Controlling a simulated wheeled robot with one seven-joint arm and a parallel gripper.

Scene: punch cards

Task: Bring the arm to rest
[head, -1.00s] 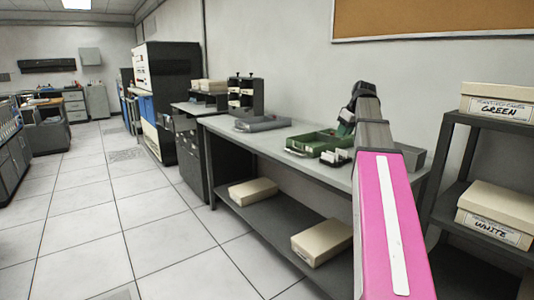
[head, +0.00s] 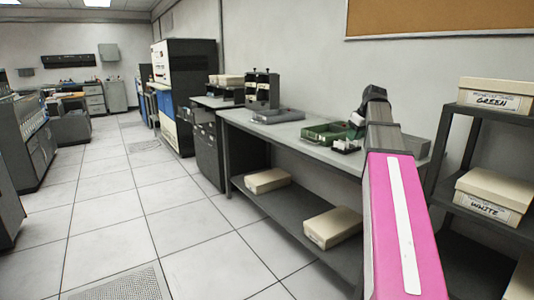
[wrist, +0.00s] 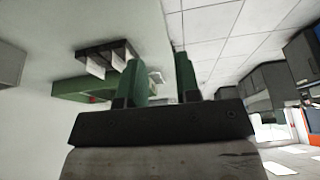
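My arm (head: 392,185), with a pink link, stretches forward over the right part of the grey workbench (head: 290,133). My gripper (wrist: 158,75) shows in the wrist view with its two green fingers apart and nothing between them. In the head view the gripper end is mostly hidden behind my own arm. A green tray (head: 322,132) sits on the bench just left of my arm; it also shows in the wrist view (wrist: 80,88), beside the left finger and apart from it as far as I can tell.
Cream boxes (head: 333,227) lie on the bench's lower shelf. A dark rack (head: 436,165) at right holds boxes marked GREEN (head: 496,95) and WHITE (head: 494,194). A grey case (head: 277,117) lies farther along the bench.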

